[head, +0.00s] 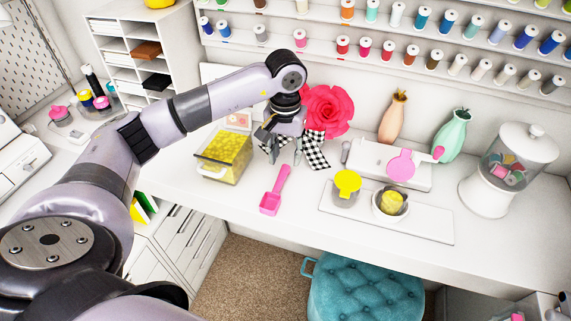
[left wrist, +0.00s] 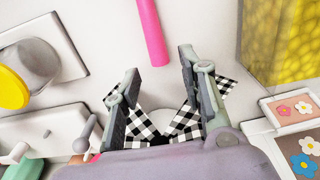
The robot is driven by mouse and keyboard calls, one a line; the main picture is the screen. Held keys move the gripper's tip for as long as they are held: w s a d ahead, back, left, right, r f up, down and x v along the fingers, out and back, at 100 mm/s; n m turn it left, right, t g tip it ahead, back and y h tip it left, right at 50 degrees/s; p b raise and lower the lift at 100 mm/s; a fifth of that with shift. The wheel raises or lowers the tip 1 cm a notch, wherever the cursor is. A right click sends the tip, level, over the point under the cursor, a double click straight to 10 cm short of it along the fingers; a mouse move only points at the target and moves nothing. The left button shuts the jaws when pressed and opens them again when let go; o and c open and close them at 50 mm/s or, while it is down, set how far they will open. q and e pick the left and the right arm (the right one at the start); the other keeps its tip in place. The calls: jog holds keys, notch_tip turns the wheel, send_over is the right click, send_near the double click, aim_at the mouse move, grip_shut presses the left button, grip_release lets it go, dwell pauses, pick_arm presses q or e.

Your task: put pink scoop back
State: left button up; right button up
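The pink scoop (head: 275,192) lies on the white desk, its handle pointing up toward my left gripper (head: 285,158). In the left wrist view, its pink handle (left wrist: 150,28) comes in from the top and ends near the gap between my left fingertips (left wrist: 160,72). The left fingers are apart with nothing between them, above the desk; the exact height is hard to tell. A clear bin with yellow contents (head: 222,160) stands left of the scoop; it also shows in the left wrist view (left wrist: 282,40). My right gripper is out of view.
A red flower with a checkered ribbon (head: 328,108) stands behind the gripper. A white tray (head: 430,228) with a yellow-lidded jar (head: 346,184) and a bowl (head: 391,205) lies to the right. A teal stool (head: 365,285) stands before the desk. Spool shelves line the wall.

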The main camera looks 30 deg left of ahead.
pick_arm(q)
notch_tip(320, 180, up, 8)
jog(key=b, duration=0.1)
jog(key=shift+r+b, duration=0.2)
jog(key=shift+b, duration=0.2)
jog(key=shift+s, duration=0.1)
jog(key=shift+d, duration=0.1)
dwell(0.9)
